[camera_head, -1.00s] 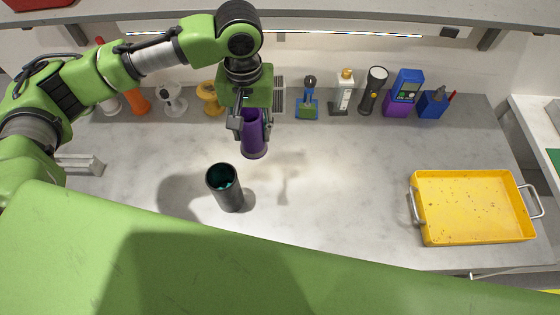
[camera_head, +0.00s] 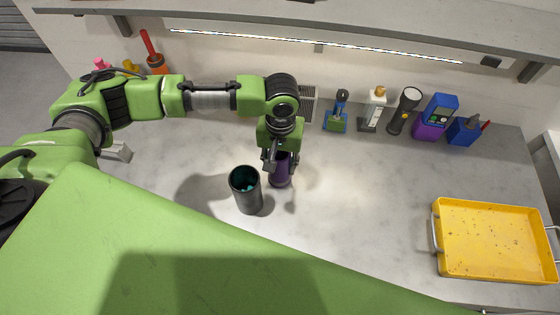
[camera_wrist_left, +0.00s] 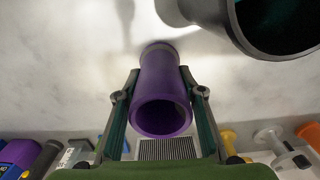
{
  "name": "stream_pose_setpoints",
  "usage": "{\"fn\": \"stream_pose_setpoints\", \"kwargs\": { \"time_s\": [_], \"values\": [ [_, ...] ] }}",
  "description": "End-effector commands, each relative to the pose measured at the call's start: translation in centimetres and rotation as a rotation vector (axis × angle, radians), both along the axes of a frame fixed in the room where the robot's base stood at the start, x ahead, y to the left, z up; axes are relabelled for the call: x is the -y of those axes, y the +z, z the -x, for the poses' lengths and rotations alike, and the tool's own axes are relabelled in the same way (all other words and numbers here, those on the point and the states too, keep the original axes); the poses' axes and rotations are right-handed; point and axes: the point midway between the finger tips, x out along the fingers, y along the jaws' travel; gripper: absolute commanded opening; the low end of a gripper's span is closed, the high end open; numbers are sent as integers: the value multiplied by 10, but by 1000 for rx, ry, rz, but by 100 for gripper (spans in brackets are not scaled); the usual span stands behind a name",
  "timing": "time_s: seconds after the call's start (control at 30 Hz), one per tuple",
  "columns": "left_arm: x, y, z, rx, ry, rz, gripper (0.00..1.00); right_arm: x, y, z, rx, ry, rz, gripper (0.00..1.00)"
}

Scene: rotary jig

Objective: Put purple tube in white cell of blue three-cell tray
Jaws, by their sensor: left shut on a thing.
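The purple tube (camera_head: 281,176) is held between the fingers of my left gripper (camera_head: 279,163), just right of a dark grey cylinder with a teal inside. In the left wrist view, the tube (camera_wrist_left: 162,88) sits between both fingers (camera_wrist_left: 162,100) with its open end facing the camera. I cannot tell whether its far end touches the worktop. I see no blue three-cell tray or white cell in either view. My right gripper is not in view.
The open dark grey cylinder (camera_head: 246,190) stands close beside the tube. A yellow handled tray (camera_head: 495,240) lies at the right. Several items, including a flashlight (camera_head: 404,110) and a blue-and-purple device (camera_head: 436,116), line the back. The worktop (camera_head: 370,190) between is clear.

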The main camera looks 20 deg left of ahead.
Motion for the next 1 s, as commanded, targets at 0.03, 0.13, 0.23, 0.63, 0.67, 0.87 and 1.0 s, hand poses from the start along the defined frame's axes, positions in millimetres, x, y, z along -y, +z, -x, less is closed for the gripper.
{"fn": "stream_pose_setpoints", "kwargs": {
  "time_s": [0.03,0.13,0.23,0.63,0.67,0.87,1.0],
  "values": [
    [0,0,0,1,0,1,11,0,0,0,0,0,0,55],
    [0,0,0,1,0,1,11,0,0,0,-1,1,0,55],
    [0,-2,0,0,0,1,11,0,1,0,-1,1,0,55],
    [0,-2,0,1,0,0,53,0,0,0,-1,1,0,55],
    [0,-1,0,1,0,0,53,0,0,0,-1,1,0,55],
    [0,19,-2,4,0,1,53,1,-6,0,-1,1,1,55],
    [1,49,-2,5,-1,2,53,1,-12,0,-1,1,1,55]
  ]
}}
